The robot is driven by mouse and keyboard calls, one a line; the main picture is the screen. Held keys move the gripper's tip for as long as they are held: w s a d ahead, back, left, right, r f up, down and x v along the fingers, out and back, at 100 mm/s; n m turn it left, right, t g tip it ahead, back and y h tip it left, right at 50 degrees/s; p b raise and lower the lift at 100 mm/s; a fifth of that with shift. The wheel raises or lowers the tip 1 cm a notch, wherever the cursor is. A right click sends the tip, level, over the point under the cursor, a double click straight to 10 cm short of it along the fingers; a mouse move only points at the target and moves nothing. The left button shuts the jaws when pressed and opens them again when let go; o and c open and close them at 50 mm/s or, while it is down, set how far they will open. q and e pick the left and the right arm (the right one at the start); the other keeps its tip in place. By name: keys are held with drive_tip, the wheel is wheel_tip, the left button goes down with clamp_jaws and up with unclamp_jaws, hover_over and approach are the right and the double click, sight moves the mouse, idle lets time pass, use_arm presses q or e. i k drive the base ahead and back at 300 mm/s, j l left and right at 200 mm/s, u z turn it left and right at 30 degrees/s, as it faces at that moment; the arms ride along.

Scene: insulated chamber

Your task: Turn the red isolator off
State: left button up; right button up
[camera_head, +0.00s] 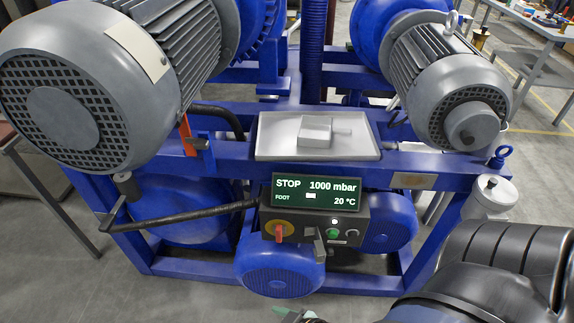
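The red isolator (279,233) is a small red handle on a round yellow plate, at the left end of the dark control box (352,214) low on the machine's front. Its handle looks roughly upright. The display (318,192) above it reads STOP, 1000 mbar, FOOT and 20 °C. My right arm comes in at the lower right as black links. A small greenish tip at the bottom edge, below the control box, may be part of my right gripper (296,315); its fingers are mostly cut off. It is apart from the isolator. My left gripper is out of view.
A green-lit button (333,233) and a grey lever-like part (317,244) sit right of the isolator. Blue frame rails, a black hose (180,217) and large grey motors (95,90) surround the box. A metal tray (275,135) is above. Grey floor is open in front.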

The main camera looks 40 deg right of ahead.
sight(279, 230)
drive_tip(key=i+j+z, duration=0.15)
drive_tip(key=j+z, duration=0.2)
drive_tip(key=i+j+z, duration=0.1)
drive_tip(key=j+z, duration=0.25)
drive_tip(key=j, duration=0.25)
drive_tip(key=j+z, duration=0.35)
drive_tip(key=j, duration=0.15)
